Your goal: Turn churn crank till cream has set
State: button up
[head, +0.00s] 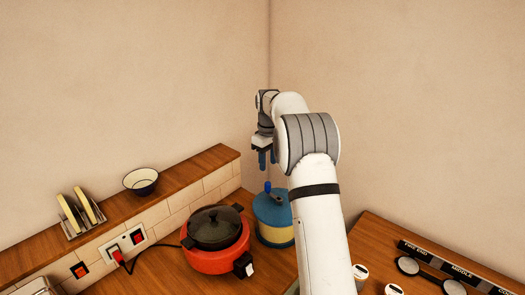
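The churn (271,233) stands on the wooden counter near the back corner. It is a round drum with a blue top and a cream-coloured band; my arm hides part of its right side. On its lid is a dark crank (275,198) with an upright blue knob (268,186). My gripper (268,160) points down above the crank knob, with a gap between it and the knob. The cream inside the churn cannot be seen.
A red cooker (214,260) with a black lidded pot (215,229) stands close left of the churn, its cord running to a wall socket (126,241). A tiled ledge behind holds a bowl (141,181) and a rack (81,214). A labelled wooden surface (390,245) lies right.

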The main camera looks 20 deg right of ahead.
aim_at(268, 183)
jog(key=shift+w+d+f, duration=0.1)
jog(key=shift+w+f, duration=0.15)
jog(key=shift+w, duration=0.1)
jog(key=shift+f+b, duration=0.65)
jog(key=shift+f, duration=1.35)
notch_tip(268, 183, down, 5)
jog(key=b, duration=0.3)
jog(key=shift+r, duration=0.3)
